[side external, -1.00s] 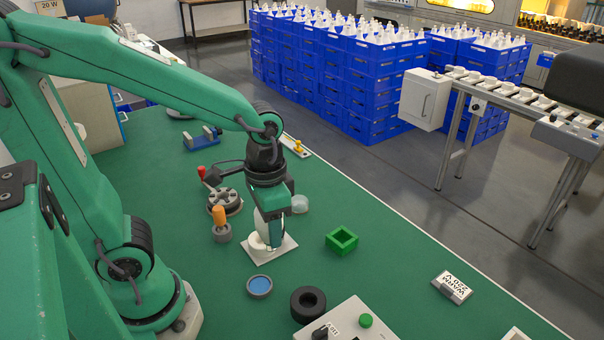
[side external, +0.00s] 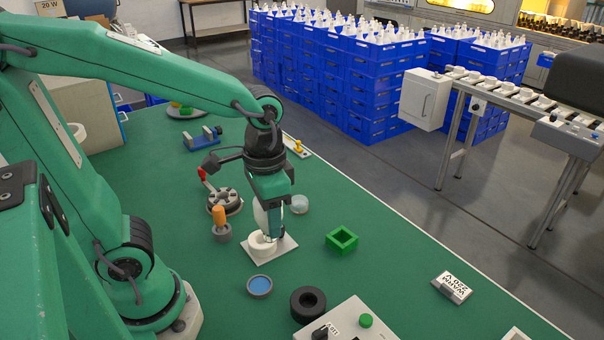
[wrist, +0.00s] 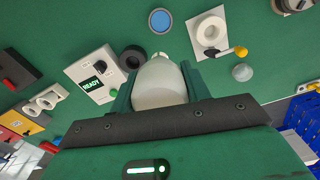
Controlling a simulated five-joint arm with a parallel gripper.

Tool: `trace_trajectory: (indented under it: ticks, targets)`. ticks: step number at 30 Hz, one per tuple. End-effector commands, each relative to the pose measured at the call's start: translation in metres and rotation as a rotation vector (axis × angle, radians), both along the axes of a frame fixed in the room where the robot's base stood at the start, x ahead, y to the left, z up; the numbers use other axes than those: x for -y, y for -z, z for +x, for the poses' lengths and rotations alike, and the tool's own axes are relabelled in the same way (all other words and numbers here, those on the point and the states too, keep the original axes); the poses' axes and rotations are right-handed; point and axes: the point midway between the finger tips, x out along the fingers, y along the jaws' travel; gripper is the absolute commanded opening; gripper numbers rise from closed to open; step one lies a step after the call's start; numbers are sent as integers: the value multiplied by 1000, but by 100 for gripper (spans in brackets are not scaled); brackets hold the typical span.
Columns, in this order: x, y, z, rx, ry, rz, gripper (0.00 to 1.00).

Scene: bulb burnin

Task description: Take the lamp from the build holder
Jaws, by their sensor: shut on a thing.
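My gripper (side external: 270,228) is shut on a white lamp (wrist: 160,84), which sits between the two green fingers in the wrist view. In the side view the lamp (side external: 260,214) is partly hidden by a finger. The build holder is a white square plate (side external: 286,246) with a round white ring on it, just below my gripper. In the wrist view the holder (wrist: 200,48) shows its ring empty, with the lamp apart from it.
Near the holder stand a green square frame (side external: 342,239), a blue-topped dish (side external: 259,286), a black ring (side external: 308,304), an orange-handled tool (side external: 218,213) and a clear cup (side external: 299,204). A box reading READY (wrist: 93,76) is at left in the wrist view.

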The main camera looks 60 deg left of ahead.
Motion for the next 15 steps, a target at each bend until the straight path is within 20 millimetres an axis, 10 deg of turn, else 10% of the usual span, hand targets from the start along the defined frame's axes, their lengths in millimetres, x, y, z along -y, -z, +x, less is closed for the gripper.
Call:
trace_trajectory:
  ticks: [15]
  targets:
    - [0, -20, 0, 1, 0, 0, 25]
